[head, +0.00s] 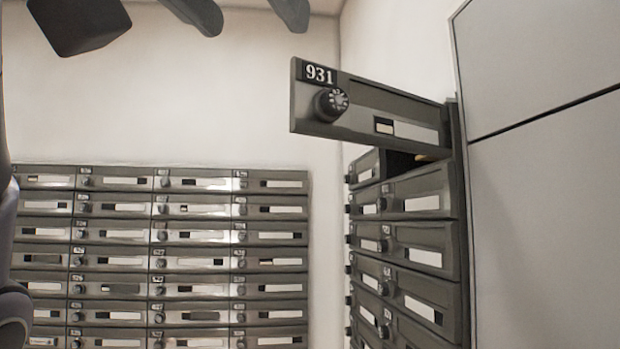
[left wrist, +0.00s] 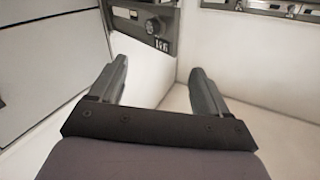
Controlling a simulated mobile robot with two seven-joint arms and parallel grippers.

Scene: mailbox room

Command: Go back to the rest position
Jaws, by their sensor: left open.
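My left gripper (head: 255,22) is at the top of the head view, with its dark body at the upper left and two grey fingers pointing right. It also shows in the left wrist view (left wrist: 157,68), where the fingers are spread wide with nothing between them. The open mailbox door marked 931 (head: 412,112) stands out from the top of the right-hand mailbox bank, below and to the right of the fingers. A door with a dial and number label shows beyond the fingers in the left wrist view (left wrist: 143,14). My right gripper is in neither view.
The right-hand mailbox bank (head: 420,231) has closed doors below the open compartment. Another bank of closed mailboxes (head: 190,236) stands along the back wall. A pale panelled surface (head: 545,200) fills the right side. The space before the upper back wall (head: 230,100) is clear.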

